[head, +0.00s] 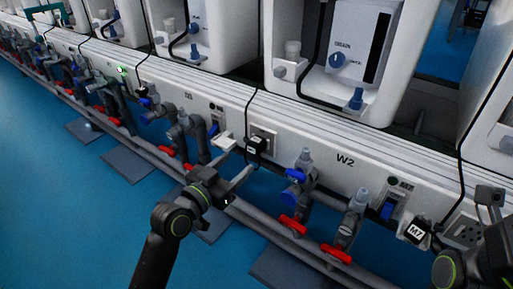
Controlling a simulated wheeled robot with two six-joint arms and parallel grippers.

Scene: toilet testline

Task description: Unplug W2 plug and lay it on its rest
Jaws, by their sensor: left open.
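The black W2 plug (255,146) with a white label sits at the socket plate (264,134) on the white panel, left of the "W2" marking. A black cable rises from it. My left gripper (243,162) is open, with its fingers pointing at the plug from the lower left. Whether a finger touches the plug cannot be told. A small pale ledge (223,141), which looks like the plug's rest, sticks out left of the socket and looks empty. My right arm (448,268) shows at the lower right; its fingertips cannot be made out.
Blue-handled and red-handled valves (293,225) and grey pipes stand right of the plug. More valves (168,151) stand at the left. White toilet units (340,60) stand above the panel. The blue floor is open in front.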

